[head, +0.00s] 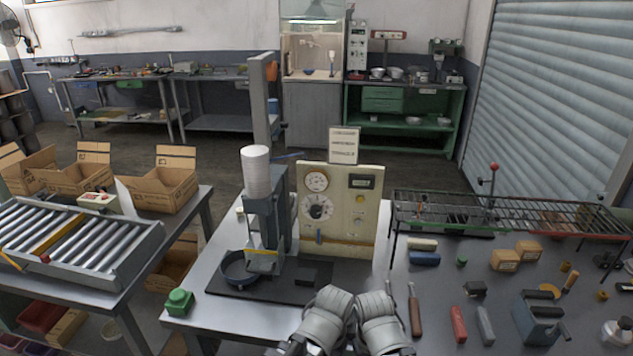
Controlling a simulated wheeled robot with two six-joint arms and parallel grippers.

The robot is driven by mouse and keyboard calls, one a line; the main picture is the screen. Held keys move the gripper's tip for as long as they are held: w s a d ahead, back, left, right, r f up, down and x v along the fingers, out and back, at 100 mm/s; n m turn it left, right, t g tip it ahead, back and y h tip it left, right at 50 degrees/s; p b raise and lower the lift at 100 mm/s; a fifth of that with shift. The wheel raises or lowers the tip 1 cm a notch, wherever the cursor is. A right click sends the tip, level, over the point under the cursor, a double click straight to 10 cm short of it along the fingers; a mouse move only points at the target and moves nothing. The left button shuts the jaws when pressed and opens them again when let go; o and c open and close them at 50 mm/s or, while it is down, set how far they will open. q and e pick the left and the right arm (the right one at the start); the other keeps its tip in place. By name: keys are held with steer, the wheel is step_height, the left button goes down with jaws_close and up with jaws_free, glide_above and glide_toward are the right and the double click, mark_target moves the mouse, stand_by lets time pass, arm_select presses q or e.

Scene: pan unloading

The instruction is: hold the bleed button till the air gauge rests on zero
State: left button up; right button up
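A cream control panel (368,236) stands upright on the middle bench. It carries a small round gauge (317,181) at the upper left and a larger dial (318,206) below it. The needle readings are too small to tell. A dark digital display (361,182) is at the upper right, with small round buttons (360,199) below it. I cannot tell which one is the bleed button. A blue lever (318,236) sits low on the panel. Grey links of my two arms show at the bottom centre, in front of the panel and apart from it. Neither gripper's fingers are in view.
A press with a white cylinder (256,172) stands left of the panel, with a dark pan (239,268) at its base. A green button box (179,302) is at the bench's front left corner. Tools, blocks and a wire rack (470,206) crowd the right side.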

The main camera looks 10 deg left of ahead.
arm_select(q)
jaws_close()
steer(key=shift+w, duration=0.1)
stand_by(1.5)
